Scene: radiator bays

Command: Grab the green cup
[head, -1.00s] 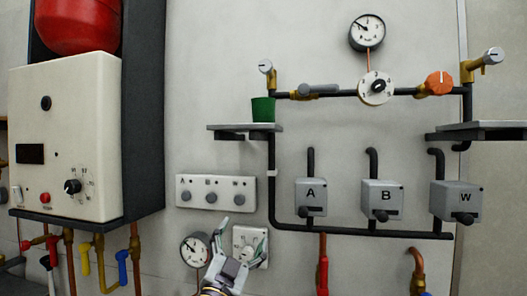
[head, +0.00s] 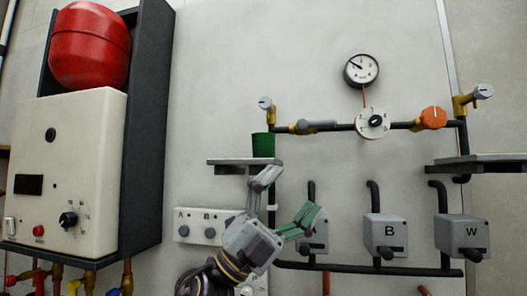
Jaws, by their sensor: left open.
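My left gripper (head: 287,198) is open and empty, below and slightly right of the cup. Its fingers point up and to the right, and one fingertip overlaps the shelf's underside in the picture. I cannot tell how far the gripper is from the shelf. My right gripper is not in view.
A black pipe with a white dial (head: 372,123) and an orange knob (head: 432,118) runs right of the cup. Grey boxes B (head: 386,232) and W (head: 463,236) sit below. A second shelf (head: 485,161) is at right. A boiler (head: 62,170) fills the left.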

